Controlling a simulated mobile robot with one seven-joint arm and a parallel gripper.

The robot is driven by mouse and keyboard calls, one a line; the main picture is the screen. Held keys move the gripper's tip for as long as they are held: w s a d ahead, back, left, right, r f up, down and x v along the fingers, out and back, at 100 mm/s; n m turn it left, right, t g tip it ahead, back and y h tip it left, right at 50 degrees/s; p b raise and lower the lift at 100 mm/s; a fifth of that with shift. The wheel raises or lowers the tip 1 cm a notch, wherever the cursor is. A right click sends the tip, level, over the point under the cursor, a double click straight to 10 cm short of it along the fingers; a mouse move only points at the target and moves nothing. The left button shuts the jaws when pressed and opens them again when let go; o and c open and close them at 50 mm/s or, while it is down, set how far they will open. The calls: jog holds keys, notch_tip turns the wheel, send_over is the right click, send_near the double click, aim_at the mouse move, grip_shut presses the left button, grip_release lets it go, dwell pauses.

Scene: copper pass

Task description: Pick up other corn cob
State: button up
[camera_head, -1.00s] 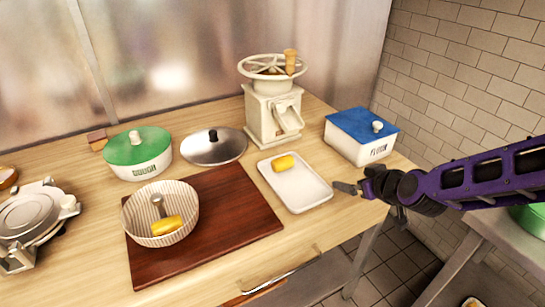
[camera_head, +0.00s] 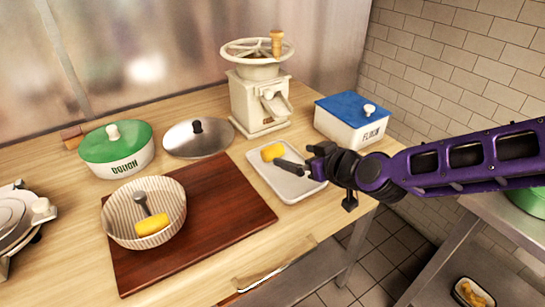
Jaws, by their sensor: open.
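A yellow corn cob (camera_head: 272,152) lies at the far left end of a white rectangular tray (camera_head: 290,189). Another yellow corn cob (camera_head: 152,224) lies in a ribbed bowl (camera_head: 113,218) beside a grey-handled tool. My gripper (camera_head: 284,164) reaches in from the right over the tray, its fingertips close to the cob on the tray. The gripper is open, and nothing shows between its fingers. From this view I cannot tell whether a finger touches the cob. My gripper and wrist hide the tray's right part.
The ribbed bowl stands on a dark wooden board (camera_head: 235,215). A white hand mill (camera_head: 258,100) stands behind the tray. A blue-lidded flour box (camera_head: 351,120) is at right, behind my arm. A metal lid (camera_head: 198,140) and green-lidded dough pot (camera_head: 117,150) stand at left.

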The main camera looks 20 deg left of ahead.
aim_at(273, 146)
jog(key=b+x, duration=0.1)
jog(key=x, duration=0.4)
jog(key=shift+w+b+x, duration=0.15)
jog(key=shift+b+x, duration=0.25)
jog(key=shift+x, duration=1.15)
jog(key=shift+w+b+x, duration=0.15)
jog(key=shift+b+x, duration=0.25)
jog(key=shift+x, duration=1.2)
jog(key=shift+d+r, duration=0.1)
jog(key=shift+d, duration=0.1)
jog(key=c, duration=1.3)
jog(key=shift+r, duration=0.1)
notch_tip(273, 146, up, 18)
jog(key=p, duration=0.4)
